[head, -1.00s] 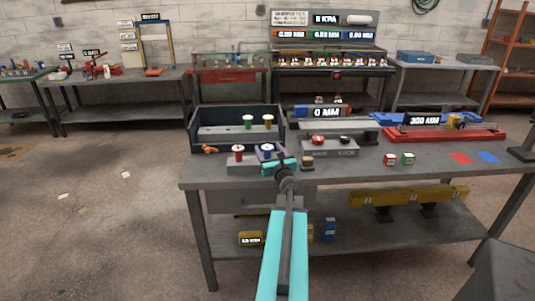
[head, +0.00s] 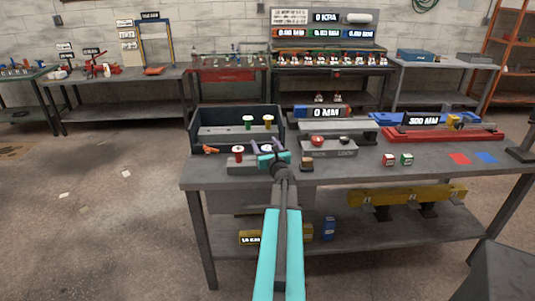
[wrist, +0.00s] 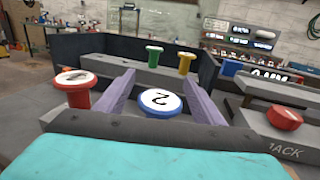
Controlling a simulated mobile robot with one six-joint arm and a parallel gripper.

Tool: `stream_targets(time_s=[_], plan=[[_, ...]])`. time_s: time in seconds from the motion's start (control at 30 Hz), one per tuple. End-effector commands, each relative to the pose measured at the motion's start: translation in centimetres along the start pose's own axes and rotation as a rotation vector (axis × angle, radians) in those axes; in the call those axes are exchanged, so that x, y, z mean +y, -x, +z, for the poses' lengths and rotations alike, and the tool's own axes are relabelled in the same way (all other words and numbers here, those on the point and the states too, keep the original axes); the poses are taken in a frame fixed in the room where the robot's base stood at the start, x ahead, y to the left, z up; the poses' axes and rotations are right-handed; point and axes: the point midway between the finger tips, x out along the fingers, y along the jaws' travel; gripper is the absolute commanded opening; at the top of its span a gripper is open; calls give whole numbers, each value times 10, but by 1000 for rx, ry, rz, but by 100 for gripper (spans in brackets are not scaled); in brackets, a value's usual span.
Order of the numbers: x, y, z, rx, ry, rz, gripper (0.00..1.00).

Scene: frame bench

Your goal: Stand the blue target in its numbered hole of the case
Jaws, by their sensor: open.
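The blue target (wrist: 160,102) has a white top marked 2 and appears upright. In the wrist view it lies between the two purple fingers of my gripper (wrist: 159,78), with small gaps at its sides. In the head view my gripper (head: 267,148) largely covers it, leaving part of its white top visible. My gripper is open. The dark case (head: 199,129) stands just behind; a grey bar inside it carries a green target (head: 248,122) and a yellow one (head: 268,122). I cannot make out hole numbers.
A red target (head: 238,154) stands left of my gripper on the front grey block. An orange item (head: 210,150) lies farther left.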

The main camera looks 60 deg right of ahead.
Motion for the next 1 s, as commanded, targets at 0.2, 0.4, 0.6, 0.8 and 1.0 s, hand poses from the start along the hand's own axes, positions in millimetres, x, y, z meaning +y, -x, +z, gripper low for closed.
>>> stream_targets(time_s=[0.2,0.4,0.6,0.8,1.0], plan=[[0,-1,0,0,0,0,62],[0,-1,0,0,0,0,62],[0,0,0,0,0,0,56],[0,0,0,0,0,0,22],[0,0,0,0,0,0,17]])
